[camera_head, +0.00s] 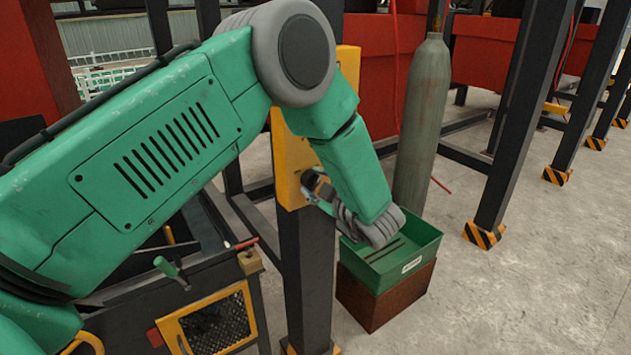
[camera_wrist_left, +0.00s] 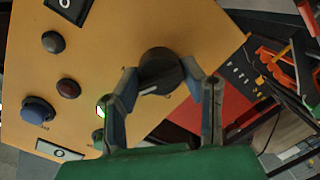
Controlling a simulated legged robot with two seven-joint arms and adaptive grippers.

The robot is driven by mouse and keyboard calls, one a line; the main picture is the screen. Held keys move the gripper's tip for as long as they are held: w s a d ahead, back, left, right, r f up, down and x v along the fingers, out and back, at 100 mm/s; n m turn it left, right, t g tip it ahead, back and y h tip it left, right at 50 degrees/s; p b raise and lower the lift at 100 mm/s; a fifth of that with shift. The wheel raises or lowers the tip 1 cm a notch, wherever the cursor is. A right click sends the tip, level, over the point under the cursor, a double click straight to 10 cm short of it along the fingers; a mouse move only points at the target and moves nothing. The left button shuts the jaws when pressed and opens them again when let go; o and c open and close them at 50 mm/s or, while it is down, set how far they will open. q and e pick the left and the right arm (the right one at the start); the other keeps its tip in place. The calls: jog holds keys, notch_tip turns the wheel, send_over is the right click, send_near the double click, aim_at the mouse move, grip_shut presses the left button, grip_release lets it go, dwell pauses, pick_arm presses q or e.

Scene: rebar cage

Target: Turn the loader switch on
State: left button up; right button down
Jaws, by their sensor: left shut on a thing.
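The loader switch looks to be the black rotary knob (camera_wrist_left: 160,68) with a white mark on the yellow control panel (camera_wrist_left: 100,55) in the left wrist view. My left gripper (camera_wrist_left: 165,84) has one finger on each side of the knob and is shut on it. In the head view, my left gripper (camera_head: 318,187) is at the yellow panel box (camera_head: 288,150) on a dark post. The knob is hidden there by my gripper and arm. My right gripper is not in view.
The panel also carries a dark button (camera_wrist_left: 53,42), a red button (camera_wrist_left: 68,88), a blue knob (camera_wrist_left: 40,112) and a lit green lamp (camera_wrist_left: 101,111). A green tray (camera_head: 412,262) on a brown block and a grey gas cylinder (camera_head: 420,120) stand right of the post.

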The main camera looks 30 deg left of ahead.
pick_arm(q)
jog(key=shift+m+p, duration=0.3)
jog(key=shift+m, duration=1.1)
jog(key=shift+g, duration=0.3)
jog(key=shift+w, duration=0.1)
jog(key=o, duration=1.1)
jog(key=shift+o, duration=0.2)
jog(key=shift+w, duration=0.1)
jog(key=shift+a, duration=0.1)
